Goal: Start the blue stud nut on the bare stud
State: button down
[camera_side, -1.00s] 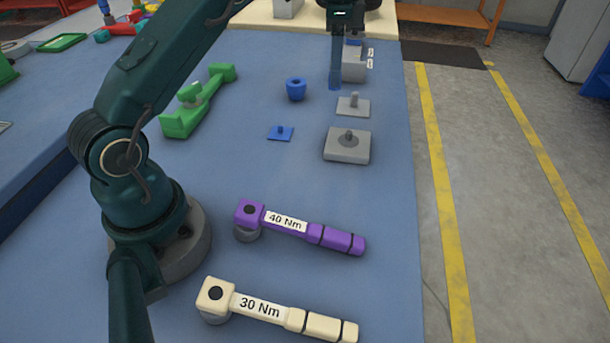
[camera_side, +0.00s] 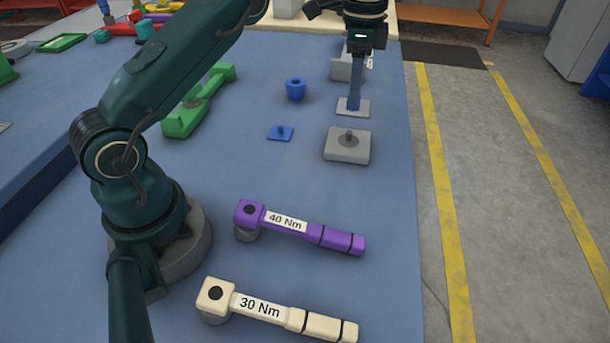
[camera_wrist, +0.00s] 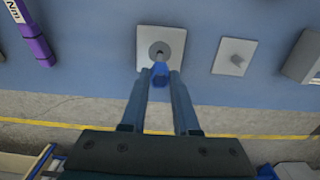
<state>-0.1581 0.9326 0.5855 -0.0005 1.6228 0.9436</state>
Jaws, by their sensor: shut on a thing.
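My gripper (camera_wrist: 160,85) is shut on the blue stud nut (camera_wrist: 159,76), which shows between the fingertips in the wrist view. In the side view the nut cannot be told apart from the blue fingers of my gripper (camera_side: 354,105). A square grey block (camera_side: 348,151) carries a short stud (camera_side: 349,135) in a dark round centre. In the wrist view this block (camera_wrist: 178,37) lies just beyond the nut, and the nut partly overlaps its stud in the picture. The nut looks held above and apart from the stud, though the exact gap cannot be told.
A blue cup (camera_side: 296,90), a small blue plate (camera_side: 279,134) and a green tool (camera_side: 184,119) lie left. Purple (camera_side: 288,224) and cream (camera_side: 272,308) wrenches lie in front.

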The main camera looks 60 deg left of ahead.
aim_at(350, 131)
jog(key=shift+f, duration=1.35)
jog(key=shift+f, duration=0.7)
jog(key=shift+f, duration=0.4)
jog(key=shift+f, duration=0.7)
jog(key=shift+f, duration=0.3)
jog(key=shift+f, duration=0.25)
